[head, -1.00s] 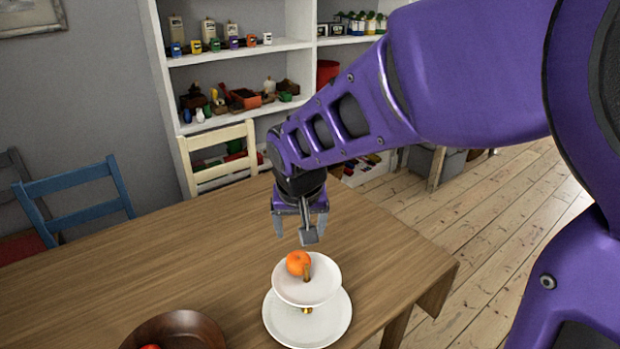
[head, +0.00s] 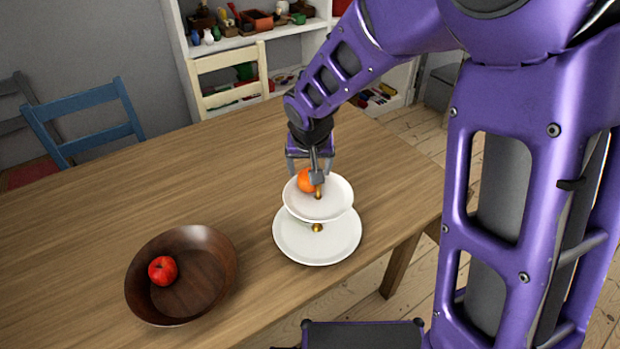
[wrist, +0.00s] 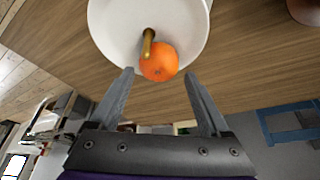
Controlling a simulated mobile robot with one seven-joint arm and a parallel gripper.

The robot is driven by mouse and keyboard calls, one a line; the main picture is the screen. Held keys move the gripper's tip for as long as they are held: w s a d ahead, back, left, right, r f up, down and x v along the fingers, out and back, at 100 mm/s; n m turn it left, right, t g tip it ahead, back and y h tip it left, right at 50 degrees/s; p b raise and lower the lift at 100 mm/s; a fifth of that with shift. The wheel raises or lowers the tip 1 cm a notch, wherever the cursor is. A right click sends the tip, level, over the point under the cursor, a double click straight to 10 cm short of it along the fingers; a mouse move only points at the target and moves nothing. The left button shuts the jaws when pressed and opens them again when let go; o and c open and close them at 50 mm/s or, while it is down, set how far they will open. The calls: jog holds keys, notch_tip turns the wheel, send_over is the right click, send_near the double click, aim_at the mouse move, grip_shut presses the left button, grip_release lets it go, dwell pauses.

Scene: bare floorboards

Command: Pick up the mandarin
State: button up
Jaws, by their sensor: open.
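The mandarin (head: 306,181) is orange and rests on the upper plate (head: 331,206) of a white two-tier stand, beside its gold post (head: 318,192). My gripper (head: 312,174) is open and hangs over the upper plate, close to the mandarin; in the head view it partly covers the fruit. In the wrist view the mandarin (wrist: 159,62) lies just beyond my fingertips, in line with the gap of my open gripper (wrist: 160,74). Nothing is between the fingers.
The larger lower plate (head: 300,247) of the stand is empty. A brown wooden bowl (head: 205,290) holding a red apple (head: 162,270) stands left of the stand on the wooden table (head: 120,225). Blue (head: 85,98) and cream (head: 228,62) chairs stand behind. The table's left part is clear.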

jog(key=b+x, duration=0.1)
jog(key=x, duration=0.3)
jog(key=shift+d+f+b, duration=0.1)
jog(key=shift+f+b, duration=0.1)
jog(key=shift+b, duration=0.1)
jog(key=shift+r, duration=0.1)
jog(key=c, duration=1.1)
jog(key=shift+o, duration=0.2)
